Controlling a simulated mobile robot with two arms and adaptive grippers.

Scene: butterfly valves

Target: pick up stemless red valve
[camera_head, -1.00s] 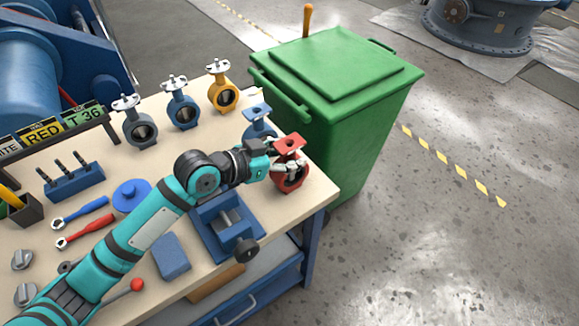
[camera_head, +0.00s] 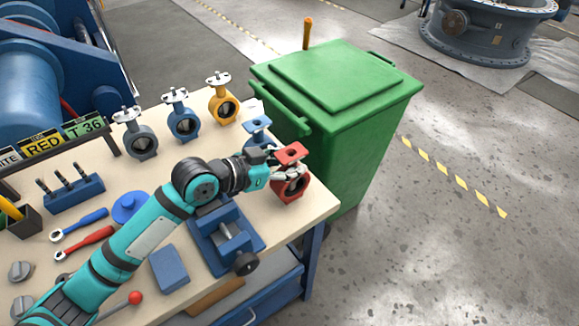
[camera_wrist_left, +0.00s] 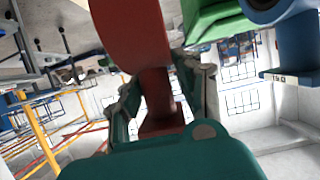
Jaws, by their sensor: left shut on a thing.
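The stemless red valve (camera_head: 291,191) is at the right end of the workbench, close to the green bin, with its square top flange upright. My left gripper (camera_head: 287,172) reaches it from the left and is shut on its neck, just under the flange. In the left wrist view the red valve (camera_wrist_left: 130,35) sits between the two fingers, its narrow neck clamped and its wide body at the top of the picture. I cannot tell whether its base touches the bench. My right gripper is not in view.
A blue stemless valve (camera_head: 257,130) stands just behind my left gripper. Grey (camera_head: 140,142), blue (camera_head: 183,122) and yellow (camera_head: 222,106) valves line the back. A blue vise (camera_head: 228,238) is in front, below my forearm. The green bin (camera_head: 345,135) adjoins the bench's right end.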

